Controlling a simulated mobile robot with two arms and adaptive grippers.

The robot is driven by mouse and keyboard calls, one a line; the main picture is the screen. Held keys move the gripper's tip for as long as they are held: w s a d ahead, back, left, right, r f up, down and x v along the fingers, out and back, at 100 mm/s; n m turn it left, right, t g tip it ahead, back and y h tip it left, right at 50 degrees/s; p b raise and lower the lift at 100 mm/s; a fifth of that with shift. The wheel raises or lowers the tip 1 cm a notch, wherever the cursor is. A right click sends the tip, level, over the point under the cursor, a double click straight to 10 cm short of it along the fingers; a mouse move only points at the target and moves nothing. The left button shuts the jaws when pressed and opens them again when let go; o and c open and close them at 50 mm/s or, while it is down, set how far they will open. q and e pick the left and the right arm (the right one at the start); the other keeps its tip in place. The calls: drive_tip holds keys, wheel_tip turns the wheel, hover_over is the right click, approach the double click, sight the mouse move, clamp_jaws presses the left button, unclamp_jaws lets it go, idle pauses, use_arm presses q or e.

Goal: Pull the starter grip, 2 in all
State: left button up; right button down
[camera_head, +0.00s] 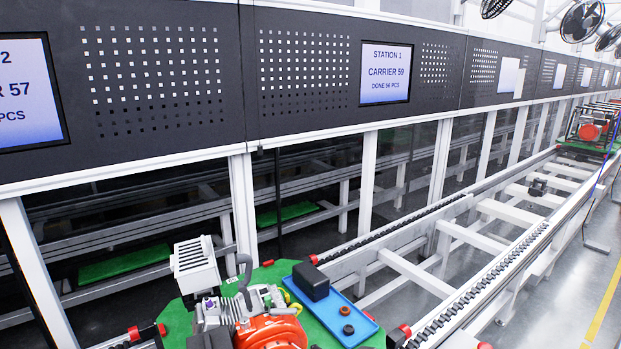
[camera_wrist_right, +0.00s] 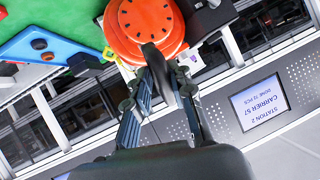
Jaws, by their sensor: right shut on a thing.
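An engine (camera_head: 240,305) with an orange round starter cover (camera_head: 270,333) sits on a green carrier plate (camera_head: 325,321) at the bottom of the head view. In the right wrist view the orange starter cover (camera_wrist_right: 145,22) is at the top. The dark starter grip (camera_wrist_right: 158,64) shows just below it, between the fingers of my right gripper (camera_wrist_right: 160,82). The right gripper is shut on the starter grip, close to the cover. The fingers partly hide the grip, and I cannot make out a cord. My left gripper is in neither view.
A blue tray (camera_head: 345,322) with a black box (camera_head: 311,281) and small round parts lies on the carrier beside the engine. A conveyor rail (camera_head: 480,280) runs to the back right, with another loaded carrier (camera_head: 592,130) far off. A dark panel wall with screens (camera_head: 385,73) stands behind.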

drive_tip(key=w+a+f+b, duration=0.5)
drive_tip(key=w+b, duration=0.2)
drive_tip(key=shift+w, duration=0.3)
drive_tip(key=c, duration=0.7)
unclamp_jaws()
drive_tip(key=shift+s+r, duration=0.1)
drive_tip(key=shift+s, duration=0.05)
drive_tip(key=o, duration=0.4)
drive_tip(key=shift+d, duration=0.1)
drive_tip(key=shift+d, duration=0.1)
